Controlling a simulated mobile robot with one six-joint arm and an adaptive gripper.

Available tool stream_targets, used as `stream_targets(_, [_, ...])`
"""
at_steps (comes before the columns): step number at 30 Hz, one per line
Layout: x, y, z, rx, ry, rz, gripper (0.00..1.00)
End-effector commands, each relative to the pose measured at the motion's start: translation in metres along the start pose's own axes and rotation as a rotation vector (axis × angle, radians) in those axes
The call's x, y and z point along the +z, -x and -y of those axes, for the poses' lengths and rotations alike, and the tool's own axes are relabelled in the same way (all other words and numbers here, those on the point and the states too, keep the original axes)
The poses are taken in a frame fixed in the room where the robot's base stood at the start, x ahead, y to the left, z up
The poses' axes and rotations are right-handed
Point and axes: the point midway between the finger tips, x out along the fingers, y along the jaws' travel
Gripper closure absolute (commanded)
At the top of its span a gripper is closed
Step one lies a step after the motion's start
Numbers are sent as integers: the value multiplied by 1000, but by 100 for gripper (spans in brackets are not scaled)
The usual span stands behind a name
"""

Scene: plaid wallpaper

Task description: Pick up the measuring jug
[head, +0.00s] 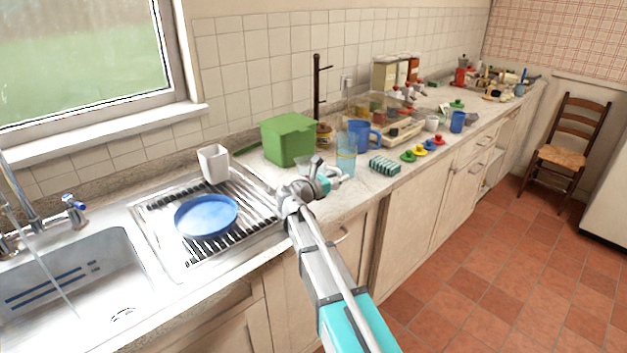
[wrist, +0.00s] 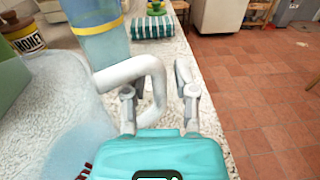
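The measuring jug (wrist: 62,115) is a clear, pale vessel with a thick whitish handle. In the wrist view its body fills the lower left and its handle reaches right, between the fingers of my gripper (wrist: 157,92). The fingers are apart, with the outer part of the handle between them and a visible gap to the right finger. In the head view my gripper (head: 324,180) is at the counter's front edge, beside the jug (head: 308,165), which is small and partly hidden by my wrist there.
A tall blue tumbler with a yellow band (head: 345,158) stands just behind the jug. A drying rack with a blue plate (head: 206,215) lies left.

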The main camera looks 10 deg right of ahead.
Motion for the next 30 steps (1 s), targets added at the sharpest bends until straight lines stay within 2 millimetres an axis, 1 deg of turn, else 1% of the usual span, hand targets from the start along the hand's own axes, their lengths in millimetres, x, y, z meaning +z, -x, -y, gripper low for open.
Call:
stream_targets(16, [0,-1,0,0,0,0,63])
stream_targets(17, [0,-1,0,0,0,0,65])
stream_targets(21, [0,-1,0,0,0,0,91])
stream_targets(22, [0,-1,0,0,0,0,97])
stream_targets(23, [0,-1,0,0,0,0,100])
stream_targets(30, [0,-1,0,0,0,0,100])
